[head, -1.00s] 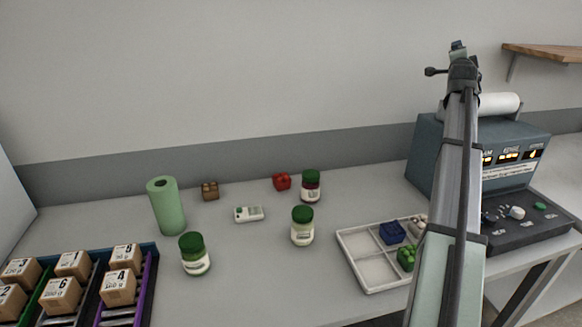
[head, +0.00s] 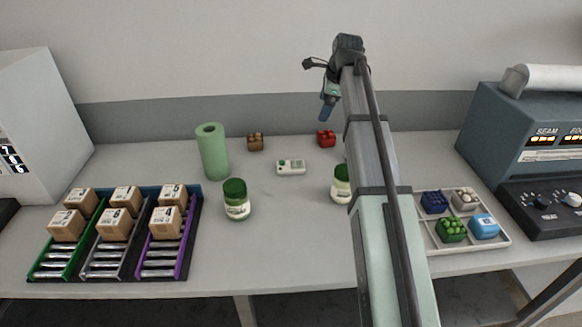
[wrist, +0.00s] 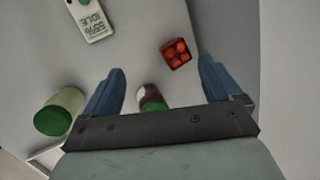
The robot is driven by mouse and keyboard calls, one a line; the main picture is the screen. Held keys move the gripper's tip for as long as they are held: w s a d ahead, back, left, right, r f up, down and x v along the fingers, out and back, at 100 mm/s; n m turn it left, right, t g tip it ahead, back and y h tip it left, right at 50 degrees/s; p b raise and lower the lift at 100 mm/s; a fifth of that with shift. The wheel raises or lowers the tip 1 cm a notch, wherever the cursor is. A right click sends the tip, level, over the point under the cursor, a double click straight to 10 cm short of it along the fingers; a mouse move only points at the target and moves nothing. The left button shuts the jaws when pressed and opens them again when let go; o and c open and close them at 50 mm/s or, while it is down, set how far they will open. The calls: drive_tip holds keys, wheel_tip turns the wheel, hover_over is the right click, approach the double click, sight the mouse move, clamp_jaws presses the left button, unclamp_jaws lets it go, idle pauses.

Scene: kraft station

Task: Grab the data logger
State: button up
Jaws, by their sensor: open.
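The data logger (head: 291,167) is a small white device with a green button, lying flat on the table between the green roll and the arm. In the wrist view the data logger (wrist: 95,20) lies at the top left, its screen reading "55% IDLE" and its top end cut off by the frame. My gripper (head: 326,112) hangs above the back of the table, right of the logger and apart from it. In the wrist view my gripper (wrist: 162,80) has its two blue fingers spread wide with nothing held between them.
A red block (wrist: 176,53) and a dark jar with a green lid (wrist: 151,98) lie below the fingers. A divided tray (head: 462,246) stands right, a carton rack (head: 191,235) left.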

sight(291, 165)
drive_tip(key=s+a+f+n+g, duration=0.2)
drive_tip(key=s+a+f+g, duration=0.2)
drive_tip(key=s+a, duration=0.4)
drive_tip(key=shift+w+a+f, duration=0.25)
drive_tip(key=shift+a+f, duration=0.2)
drive_tip(key=shift+f, duration=1.8)
drive_tip(key=shift+w+a+f, duration=0.3)
drive_tip(key=shift+a+f, duration=0.2)
drive_tip(key=shift+f, duration=1.7)
drive_tip(key=shift+w+a+f, duration=0.25)
drive_tip(key=shift+a+f, duration=0.2)
drive_tip(key=shift+f, duration=1.8)
drive_tip(key=c, duration=1.2)
